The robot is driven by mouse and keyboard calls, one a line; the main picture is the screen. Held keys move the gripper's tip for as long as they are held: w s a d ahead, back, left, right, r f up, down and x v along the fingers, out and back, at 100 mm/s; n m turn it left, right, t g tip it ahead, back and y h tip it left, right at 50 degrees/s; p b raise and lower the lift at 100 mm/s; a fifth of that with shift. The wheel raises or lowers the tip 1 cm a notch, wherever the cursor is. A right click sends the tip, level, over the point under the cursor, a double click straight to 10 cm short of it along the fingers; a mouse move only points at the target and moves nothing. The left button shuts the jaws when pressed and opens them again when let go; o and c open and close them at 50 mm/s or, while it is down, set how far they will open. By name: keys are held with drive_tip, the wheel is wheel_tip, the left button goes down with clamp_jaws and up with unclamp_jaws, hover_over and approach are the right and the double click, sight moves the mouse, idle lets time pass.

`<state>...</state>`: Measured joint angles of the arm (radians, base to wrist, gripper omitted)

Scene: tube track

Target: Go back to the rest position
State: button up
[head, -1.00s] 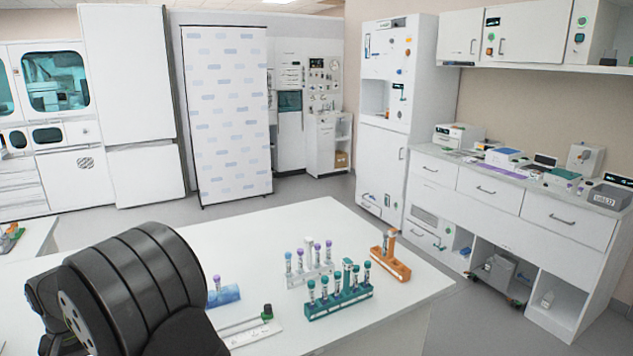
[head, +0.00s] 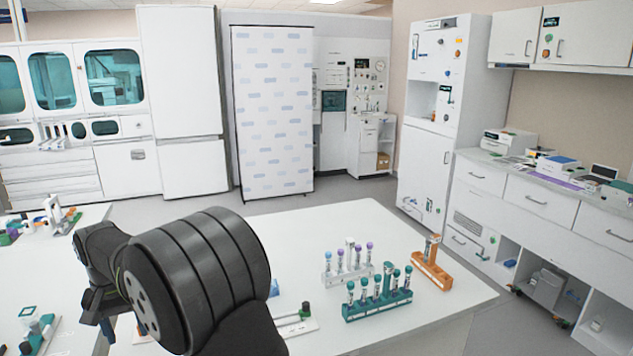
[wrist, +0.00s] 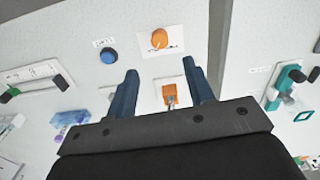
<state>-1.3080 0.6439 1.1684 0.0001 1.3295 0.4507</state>
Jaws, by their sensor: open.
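My gripper (wrist: 160,66) shows in the wrist view with two dark blue fingers spread apart and nothing held between them. It hangs above a white surface. A small orange block with a metallic piece (wrist: 170,95) shows beyond the gap between the fingers. An orange knob on a white card (wrist: 160,39) and a blue button (wrist: 108,56) lie farther up the picture. In the head view my dark arm fills the lower left; the gripper's fingers cannot be made out clearly there.
In the head view, a teal tube rack (head: 378,306), a clear rack with purple-capped tubes (head: 346,274) and an orange rack (head: 430,270) stand on the white table (head: 455,305), right of my arm. A green-ended slider (head: 303,314) lies close to the arm. The table's back is clear.

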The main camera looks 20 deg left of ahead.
wheel_tip(320, 180, down, 11)
drive_tip(key=shift+r, duration=0.2)
drive_tip(key=shift+f+n, duration=0.1)
drive_tip(key=shift+n, duration=0.2)
drive_tip(key=n, duration=0.6)
drive_tip(key=shift+n, duration=0.4)
drive_tip(key=n, duration=0.6)
drive_tip(key=shift+n, duration=0.4)
